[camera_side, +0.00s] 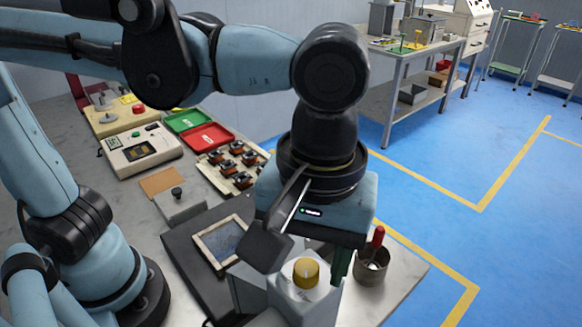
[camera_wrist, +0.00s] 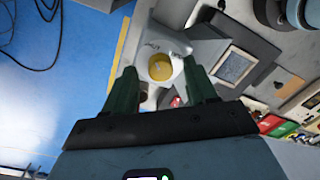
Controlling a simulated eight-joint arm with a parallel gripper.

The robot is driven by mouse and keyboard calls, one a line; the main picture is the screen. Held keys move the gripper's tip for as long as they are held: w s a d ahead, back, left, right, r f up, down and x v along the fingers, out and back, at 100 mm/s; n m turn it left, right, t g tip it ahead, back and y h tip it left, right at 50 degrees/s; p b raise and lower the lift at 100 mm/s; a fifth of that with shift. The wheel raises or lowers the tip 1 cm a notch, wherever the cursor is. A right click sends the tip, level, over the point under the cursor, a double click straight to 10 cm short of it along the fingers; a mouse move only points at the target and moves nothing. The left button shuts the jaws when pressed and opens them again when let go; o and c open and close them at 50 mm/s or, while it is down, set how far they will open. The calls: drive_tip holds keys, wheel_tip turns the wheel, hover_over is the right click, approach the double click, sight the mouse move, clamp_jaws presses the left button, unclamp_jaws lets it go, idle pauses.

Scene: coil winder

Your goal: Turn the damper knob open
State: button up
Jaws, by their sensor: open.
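The damper knob (camera_side: 306,271) is a yellow round knob on top of a light grey housing (camera_side: 318,305) near the front of the bench. In the wrist view the yellow knob (camera_wrist: 160,67) lies between and just beyond the two green fingers, with lettering on the housing beside it. My gripper (camera_wrist: 163,84) is open with nothing between its fingers. In the side view one green finger (camera_side: 341,265) shows beside the knob; the other finger is hidden. I cannot tell whether either finger touches the knob.
A metal cup (camera_side: 371,266) with a red-handled tool stands close to the right of the housing. A framed screen (camera_side: 224,243) lies to the left on a dark base. A tray of small coils (camera_side: 238,163) and green and red trays (camera_side: 207,137) lie behind.

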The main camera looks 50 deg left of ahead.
drive_tip(key=shift+f, duration=0.4)
clamp_jaws()
